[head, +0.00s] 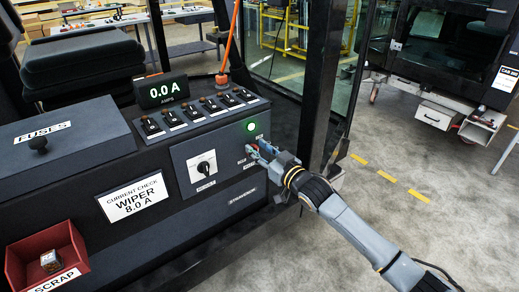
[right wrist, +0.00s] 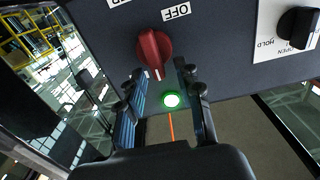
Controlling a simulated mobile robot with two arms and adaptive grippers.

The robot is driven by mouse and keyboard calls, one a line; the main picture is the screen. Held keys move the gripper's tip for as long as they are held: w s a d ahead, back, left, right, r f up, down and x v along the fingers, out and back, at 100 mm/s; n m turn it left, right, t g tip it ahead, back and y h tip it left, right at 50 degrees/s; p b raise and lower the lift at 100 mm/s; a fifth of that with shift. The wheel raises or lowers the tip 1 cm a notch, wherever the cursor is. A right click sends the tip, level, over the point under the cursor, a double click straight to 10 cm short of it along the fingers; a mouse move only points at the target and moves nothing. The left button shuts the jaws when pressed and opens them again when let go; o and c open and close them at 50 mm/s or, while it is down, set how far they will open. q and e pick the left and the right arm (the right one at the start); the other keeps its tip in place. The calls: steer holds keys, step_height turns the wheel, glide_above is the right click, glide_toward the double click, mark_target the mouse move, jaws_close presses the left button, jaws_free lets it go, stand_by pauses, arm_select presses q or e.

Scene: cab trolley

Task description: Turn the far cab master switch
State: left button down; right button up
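A red rotary switch (right wrist: 153,48) sits on the dark panel in the right wrist view. An "OFF" label (right wrist: 176,12) lies beside it, upside down in that view. My right gripper (right wrist: 162,73) is open, with its fingertips on either side of the red knob's lower end; I cannot tell if they touch it. In the head view my right gripper (head: 257,151) is at the right end of the console front, just below a lit green lamp (head: 250,126), and mostly hides the switch. My left gripper is not in view.
A dark cab post (head: 318,80) stands close behind my right arm. Another cab (head: 445,60) is at the back right.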

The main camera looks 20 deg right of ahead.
jaws_close()
steer(key=n, duration=0.1)
steer(key=n+p, duration=0.1)
steer(key=n, duration=0.1)
steer(key=shift+s+a, duration=0.1)
steer(key=shift+a, duration=0.2)
steer(key=f+n, duration=0.1)
steer(key=n, duration=0.4)
steer(key=a+n, duration=0.1)
steer(key=n, duration=0.4)
steer(key=f+n, duration=0.1)
steer(key=n, duration=0.4)
steer(key=shift+s+a+f, duration=0.3)
steer(key=shift+s+a, duration=0.05)
stand_by(0.3)
